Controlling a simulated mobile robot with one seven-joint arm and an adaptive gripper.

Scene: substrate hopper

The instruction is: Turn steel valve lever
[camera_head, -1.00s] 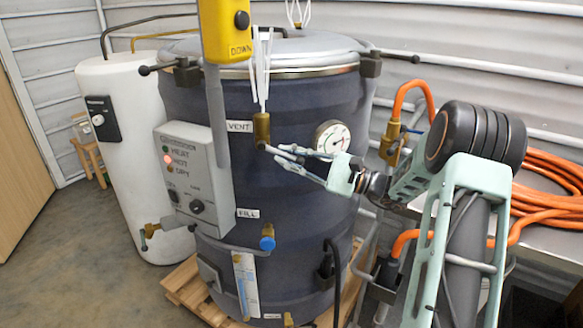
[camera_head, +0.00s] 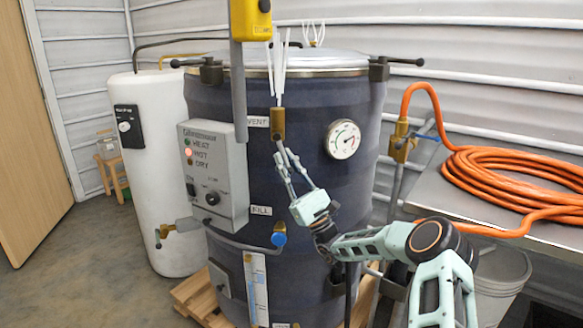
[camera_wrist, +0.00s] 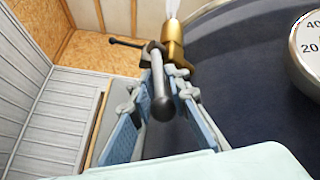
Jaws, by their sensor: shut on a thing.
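The brass vent valve (camera_head: 277,124) sits on the dark drum's front beside the VENT label, with white plumes above it. It also shows in the wrist view (camera_wrist: 172,45). Its steel lever (camera_wrist: 160,88), a grey bar with a rounded end, runs between my fingers in the wrist view. My gripper (camera_head: 284,156) reaches up from below right and is shut on the lever just under the valve; its fingers also show in the wrist view (camera_wrist: 165,80). In the head view the lever slants down and is largely hidden by the fingers.
A dial gauge (camera_head: 343,139) is right of the valve, close to my gripper. A grey control box (camera_head: 213,175) is at left, and a blue-handled tap (camera_head: 279,238) is below. A yellow pendant (camera_head: 250,20) hangs in front. An orange hose (camera_head: 500,175) lies coiled on the right bench.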

